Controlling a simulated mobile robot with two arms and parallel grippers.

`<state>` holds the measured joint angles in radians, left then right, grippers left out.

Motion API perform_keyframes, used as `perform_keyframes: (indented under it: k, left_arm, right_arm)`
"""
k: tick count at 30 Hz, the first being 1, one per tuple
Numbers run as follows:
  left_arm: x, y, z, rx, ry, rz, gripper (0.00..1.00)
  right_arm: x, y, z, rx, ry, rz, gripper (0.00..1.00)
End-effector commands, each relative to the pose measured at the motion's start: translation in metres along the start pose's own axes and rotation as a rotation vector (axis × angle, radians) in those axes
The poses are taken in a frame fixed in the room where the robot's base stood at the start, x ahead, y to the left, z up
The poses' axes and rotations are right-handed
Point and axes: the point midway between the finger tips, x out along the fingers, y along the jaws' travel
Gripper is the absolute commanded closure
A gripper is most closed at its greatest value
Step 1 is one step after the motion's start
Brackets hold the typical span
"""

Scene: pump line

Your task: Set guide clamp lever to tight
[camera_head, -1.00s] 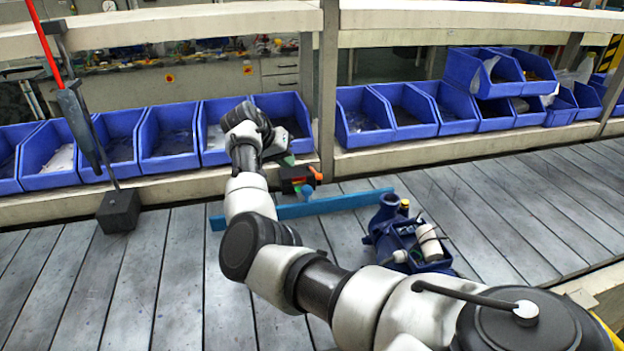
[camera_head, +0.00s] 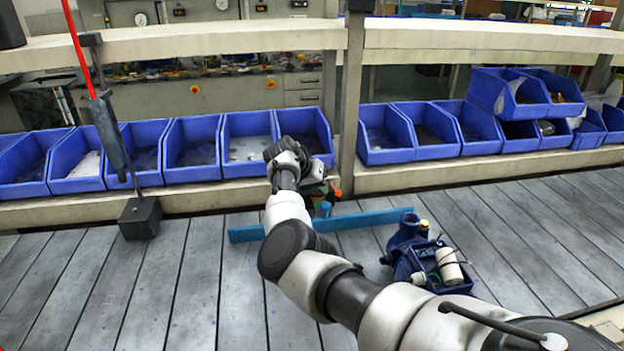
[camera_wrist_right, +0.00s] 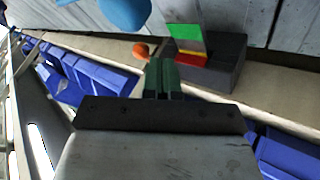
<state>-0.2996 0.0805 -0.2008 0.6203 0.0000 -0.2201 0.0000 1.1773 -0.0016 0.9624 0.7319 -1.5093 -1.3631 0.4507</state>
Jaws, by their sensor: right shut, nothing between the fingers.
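The guide clamp, a dark block (camera_wrist_right: 228,62) with a green, yellow and red scale, stands beside the conveyor guide. In the head view it is mostly hidden by my right wrist. An orange knob (camera_head: 335,192) and a blue knob (camera_head: 325,208) show there. In the wrist view, the orange knob (camera_wrist_right: 140,50) is just beyond my fingertips and the blue knob (camera_wrist_right: 125,12) is farther up. The lever's setting is unclear. My right gripper (camera_wrist_right: 162,68) is shut and empty, with its dark green fingers left of the scale; contact is unclear. My left gripper is out of view.
A blue guide rail (camera_head: 372,219) crosses the slatted conveyor (camera_head: 185,285). A blue pump (camera_head: 405,243) and a tray with white parts lie right of it. Blue bins (camera_head: 193,150) line the shelf behind. A black block (camera_head: 139,218) with a rod stands at left.

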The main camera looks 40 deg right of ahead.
Motion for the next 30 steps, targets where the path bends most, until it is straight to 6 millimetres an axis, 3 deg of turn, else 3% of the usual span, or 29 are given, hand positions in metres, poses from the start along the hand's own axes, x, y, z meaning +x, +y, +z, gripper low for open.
perform_keyframes:
  k: [3,8,20,30]
  left_arm:
    - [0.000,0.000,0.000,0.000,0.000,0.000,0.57]
    - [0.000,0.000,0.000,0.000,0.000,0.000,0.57]
    - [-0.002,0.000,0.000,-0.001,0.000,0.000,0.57]
    - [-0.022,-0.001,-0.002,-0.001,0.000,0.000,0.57]
  right_arm:
    - [0.015,0.000,0.000,-0.002,-0.001,0.000,1.00]
    - [0.025,0.000,0.000,0.000,-0.001,0.000,1.00]
    - [0.025,0.000,0.000,-0.002,0.001,-0.002,1.00]
    - [0.027,0.005,-0.001,-0.062,0.034,-0.036,1.00]
